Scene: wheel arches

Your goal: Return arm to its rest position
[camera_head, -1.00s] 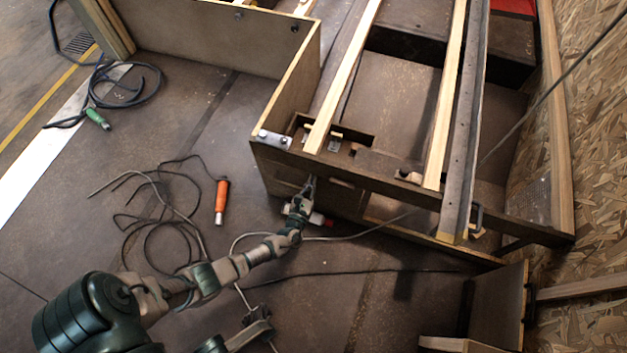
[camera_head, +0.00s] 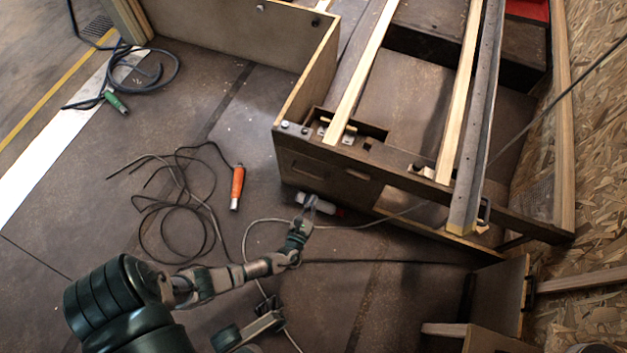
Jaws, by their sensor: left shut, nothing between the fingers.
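My left arm (camera_head: 225,278) comes in from the lower left, dark green and tan. Its left gripper (camera_head: 309,205) is shut and empty, just in front of the wooden frame's near face. A white and red tool (camera_head: 318,204) lies on the floor right by the fingertips; from this angle I cannot tell if they touch. Another part of my own body (camera_head: 250,330) shows at the bottom edge.
The wooden frame (camera_head: 310,175) with long slats (camera_head: 362,70) fills the upper right. Cables lie on the floor with an orange-handled tool (camera_head: 237,187) and a green connector (camera_head: 117,103). A chipboard wall (camera_head: 597,150) bounds the right. The left floor is mostly open.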

